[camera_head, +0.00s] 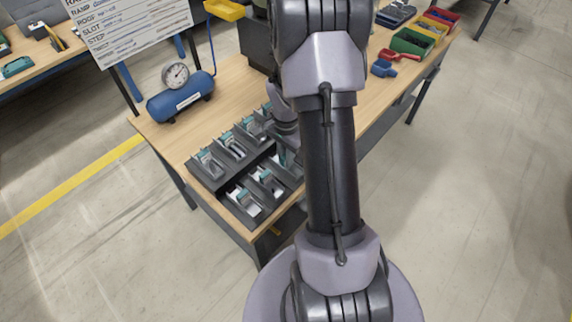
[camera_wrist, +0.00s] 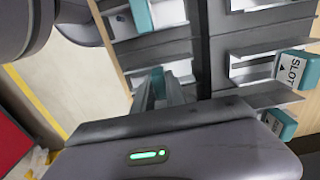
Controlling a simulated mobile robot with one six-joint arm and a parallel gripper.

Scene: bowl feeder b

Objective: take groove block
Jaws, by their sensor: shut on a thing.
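My gripper (camera_wrist: 163,92) is in among the compartments of the dark grey bowl feeder (camera_head: 207,176). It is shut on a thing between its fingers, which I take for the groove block. Only a teal and grey strip shows there, and no groove can be made out. In the head view my gripper is mostly hidden behind my arm. The feeder has two rows of sloped compartments with teal pieces and pale labels. In the wrist view one label reads SLOT (camera_wrist: 291,70), in a compartment to the right of my fingers.
The feeder stands near the front edge of a wooden table (camera_head: 230,88). A blue air tank with a gauge (camera_head: 180,97) and a sign board (camera_head: 130,28) stand to the left. Green and red bins (camera_head: 412,40) and small blue and red parts lie at the far right.

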